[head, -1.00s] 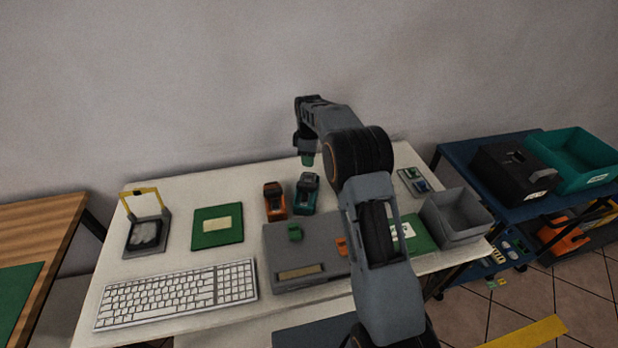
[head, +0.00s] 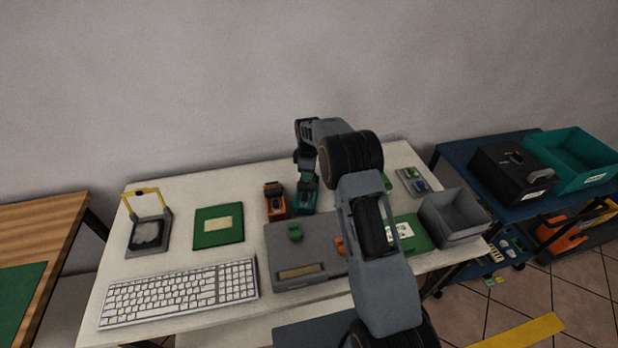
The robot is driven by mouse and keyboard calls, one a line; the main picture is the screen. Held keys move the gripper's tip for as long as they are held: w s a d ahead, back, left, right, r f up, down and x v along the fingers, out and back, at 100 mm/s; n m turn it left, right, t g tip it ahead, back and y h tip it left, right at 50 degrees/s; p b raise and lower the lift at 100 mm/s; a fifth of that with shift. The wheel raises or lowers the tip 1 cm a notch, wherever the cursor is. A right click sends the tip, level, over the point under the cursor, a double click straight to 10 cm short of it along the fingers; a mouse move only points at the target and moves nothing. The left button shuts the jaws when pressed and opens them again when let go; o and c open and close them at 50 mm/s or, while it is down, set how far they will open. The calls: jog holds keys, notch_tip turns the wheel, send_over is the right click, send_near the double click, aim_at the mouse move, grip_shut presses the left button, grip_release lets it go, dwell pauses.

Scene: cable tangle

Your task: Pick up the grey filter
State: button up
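I cannot pick out a grey filter with certainty in the head view. My gripper (head: 306,172) points down at the back middle of the white table, right over a teal device (head: 307,196). Something small and green shows at the gripper's tip, against the top of the device. The fingers are too small and dark to tell whether they are open or shut. An orange device (head: 274,203) stands just left of the teal one. My arm hides part of the table's right side.
A grey box (head: 300,255) with small green and orange blocks lies in front. A keyboard (head: 180,292), a green mat (head: 218,226) and a yellow-framed stand (head: 149,232) are left. A grey bin (head: 455,217) and a small tray (head: 411,182) are right. Wall behind.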

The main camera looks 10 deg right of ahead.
grip_shut()
jog(key=shift+r, duration=0.15)
jog(key=shift+r+b, duration=0.35)
jog(key=shift+r, duration=0.3)
jog(key=s+a+r+b, duration=0.3)
jog(key=s+r, duration=0.8)
jog(key=s, duration=0.2)
jog(key=shift+s+r+b, duration=0.25)
jog(key=shift+s+b, duration=0.1)
